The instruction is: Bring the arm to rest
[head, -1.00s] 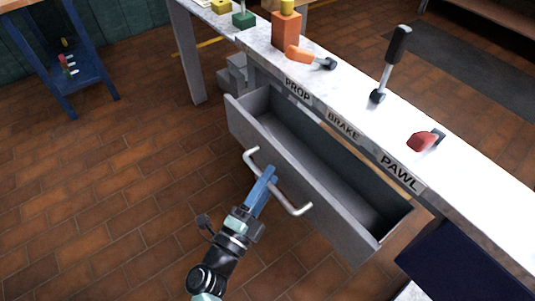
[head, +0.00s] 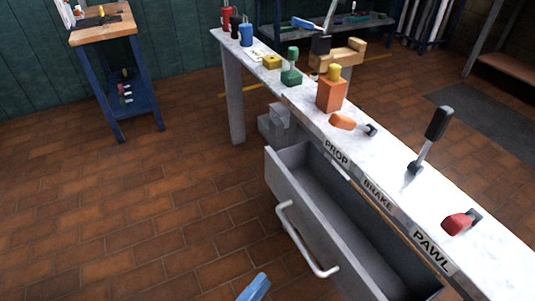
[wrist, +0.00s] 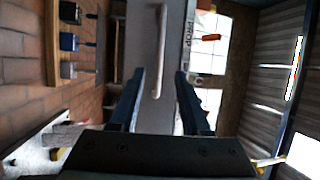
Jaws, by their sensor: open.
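My gripper (head: 255,288) shows only as a blue fingertip at the bottom edge of the head view. In the wrist view both dark blue fingers (wrist: 160,88) stand apart with nothing held between them. The grey drawer (head: 300,212) under the workbench is pulled open and its visible inside is empty. Its pale bar handle (head: 300,243) is apart from my gripper in the head view. In the wrist view the handle (wrist: 160,55) appears ahead, between the finger lines. The rest of my arm is out of the head view.
The workbench top (head: 395,160) carries an orange block (head: 332,95), an orange-handled lever (head: 345,122), a black upright lever (head: 432,135) and a red-handled lever (head: 460,222). A blue-framed stand (head: 130,92) is at the back left. Open brick floor lies left of the drawer.

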